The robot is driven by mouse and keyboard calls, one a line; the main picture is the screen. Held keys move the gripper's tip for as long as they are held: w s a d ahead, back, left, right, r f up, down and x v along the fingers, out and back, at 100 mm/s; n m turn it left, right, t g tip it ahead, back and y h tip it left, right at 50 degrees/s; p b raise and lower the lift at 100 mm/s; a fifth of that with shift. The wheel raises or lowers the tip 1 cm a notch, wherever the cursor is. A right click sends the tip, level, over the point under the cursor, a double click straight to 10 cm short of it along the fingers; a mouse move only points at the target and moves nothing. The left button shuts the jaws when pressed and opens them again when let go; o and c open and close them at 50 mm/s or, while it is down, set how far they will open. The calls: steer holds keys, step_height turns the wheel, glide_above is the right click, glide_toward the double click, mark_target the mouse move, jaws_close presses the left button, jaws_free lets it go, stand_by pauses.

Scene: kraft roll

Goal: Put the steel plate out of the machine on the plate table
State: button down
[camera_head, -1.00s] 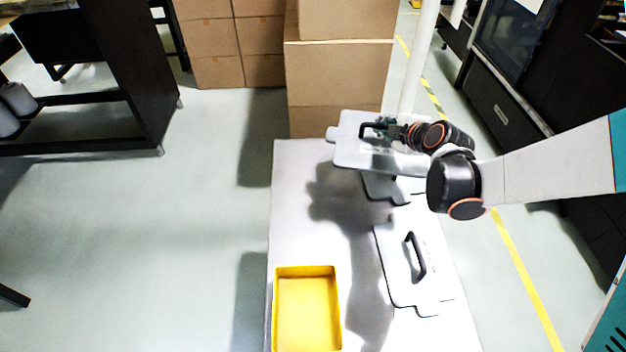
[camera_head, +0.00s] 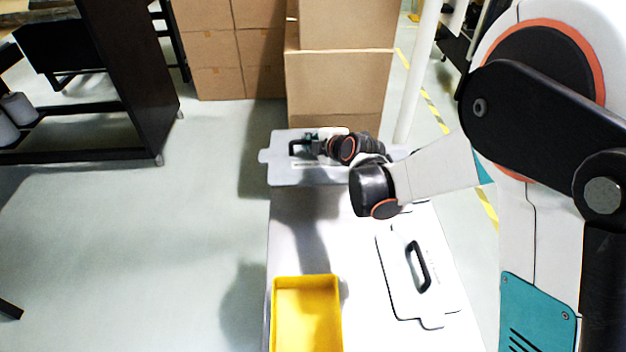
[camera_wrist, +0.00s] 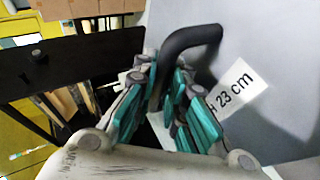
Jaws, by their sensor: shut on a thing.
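My gripper (camera_head: 310,145) is shut on the black handle of a flat grey steel plate (camera_head: 283,172) in the head view. The plate is held above the far end of the white plate table (camera_head: 300,215), and its left end juts past the table's left edge. In the wrist view my teal-padded fingers (camera_wrist: 172,90) close around the black bar handle (camera_wrist: 195,38). A second plate (camera_head: 400,290) with a black handle lies on the table's right side. My arm hides part of the table's far right.
A yellow tray (camera_head: 307,281) stands at the table's near left. Stacked cardboard boxes (camera_head: 338,80) stand behind the table, close to the held plate. A white post (camera_head: 412,90) rises at the back right. The floor to the left is open.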

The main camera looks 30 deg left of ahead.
mark_target(335, 185)
step_height(335, 185, down, 13)
steer(key=b, duration=0.4)
steer(key=c, duration=1.6)
jaws_free()
steer(key=shift+c, duration=0.2)
steer(key=shift+d, duration=0.1)
steer(key=p+v, duration=0.3)
steer(key=v, duration=0.9)
